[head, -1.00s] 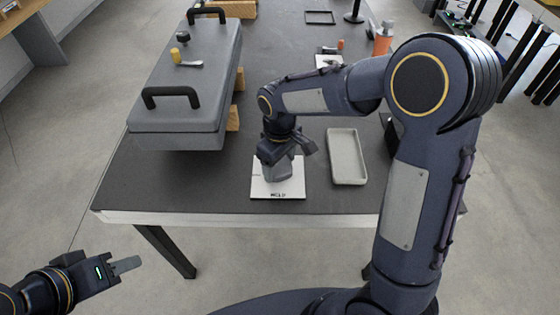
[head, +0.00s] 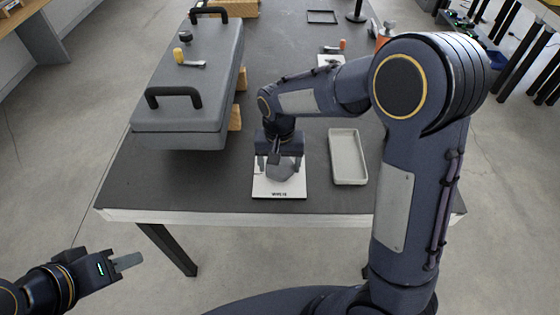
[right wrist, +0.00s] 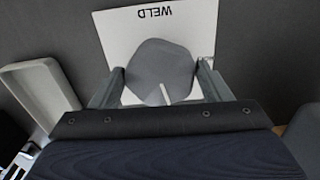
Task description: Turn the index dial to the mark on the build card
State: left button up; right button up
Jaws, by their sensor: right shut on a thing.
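The index dial is a grey many-sided knob (right wrist: 160,70) on a white plate (right wrist: 200,28) lettered WELD; the plate also shows in the head view (head: 299,187). A thin white line on the knob runs to its edge on the side away from the word. My right gripper (head: 280,164) points down over the plate, shut on the knob, with one finger on each side. My left gripper (head: 128,262) is off the table at lower left; its finger spacing is unclear. A small white card (head: 330,61) lies further back, its markings too small to read.
An empty grey tray (head: 347,157) lies right of the plate. A large grey case (head: 190,100) with black handles stands at left. An orange-handled tool (head: 342,44) lies by the small card. Bare table surrounds the plate's left side.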

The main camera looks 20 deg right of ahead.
jog(key=shift+m, duration=1.1)
jog(key=o, duration=1)
jog(key=shift+r, duration=0.15)
notch_tip(320, 180, up, 7)
jog(key=shift+p, duration=0.45)
jog(key=shift+r, duration=0.3)
